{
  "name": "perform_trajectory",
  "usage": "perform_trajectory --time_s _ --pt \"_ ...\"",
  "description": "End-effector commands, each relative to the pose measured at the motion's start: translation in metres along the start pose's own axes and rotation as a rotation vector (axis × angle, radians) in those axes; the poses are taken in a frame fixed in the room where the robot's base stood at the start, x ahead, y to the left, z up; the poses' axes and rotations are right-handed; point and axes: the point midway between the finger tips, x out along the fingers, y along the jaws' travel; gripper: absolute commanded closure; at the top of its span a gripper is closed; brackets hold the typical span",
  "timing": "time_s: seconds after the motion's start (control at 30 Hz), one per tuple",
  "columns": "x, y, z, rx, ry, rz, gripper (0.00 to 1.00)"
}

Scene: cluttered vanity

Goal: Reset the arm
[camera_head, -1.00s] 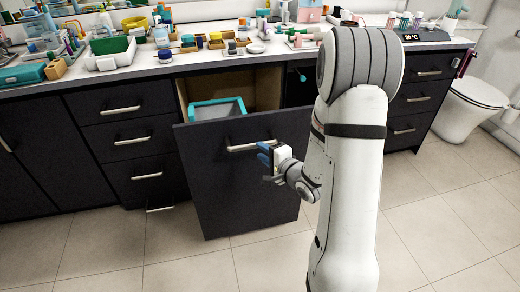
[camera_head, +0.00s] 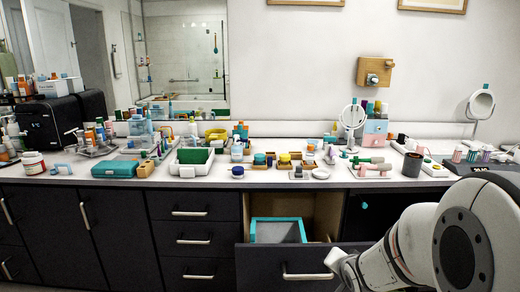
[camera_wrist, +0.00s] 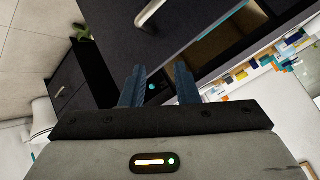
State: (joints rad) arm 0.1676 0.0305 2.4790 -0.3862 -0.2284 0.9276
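My gripper (camera_wrist: 158,78) shows in the wrist view as two blue-grey fingers with a clear gap between them, open and empty. In the head view my arm (camera_head: 440,245) fills the lower right corner, folded in front of the cabinet. Its wrist end is near the right side of the open drawer (camera_head: 265,268), and the fingers are hidden there. In the wrist view the dark drawer front with its metal handle (camera_wrist: 150,12) lies beyond the fingertips, apart from them.
The drawer is pulled out and holds a teal-rimmed bin (camera_head: 278,231). The countertop (camera_head: 100,187) above is crowded with a teal case (camera_head: 123,169), a green-lined tray (camera_head: 193,162), a round mirror (camera_head: 353,117) and a dark cup (camera_head: 412,164).

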Motion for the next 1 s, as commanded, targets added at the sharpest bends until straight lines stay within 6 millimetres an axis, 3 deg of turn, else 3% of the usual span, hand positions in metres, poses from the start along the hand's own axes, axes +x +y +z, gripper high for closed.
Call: perform_trajectory --time_s 0.03,0.17,0.3,0.5,0.7,1.0 --pt "-0.030 -0.009 -0.011 -0.061 -0.019 0.044 0.72" --pt "-0.089 -0.013 -0.009 -0.227 -0.130 0.156 0.72" --pt "-0.157 -0.019 0.003 -0.396 -0.297 0.215 0.72" --pt "-0.232 -0.026 0.029 -0.580 -0.517 0.198 0.72" --pt "-0.260 -0.027 0.042 -0.654 -0.612 0.170 0.72" --pt "-0.260 -0.026 0.044 -0.658 -0.616 0.170 0.72"
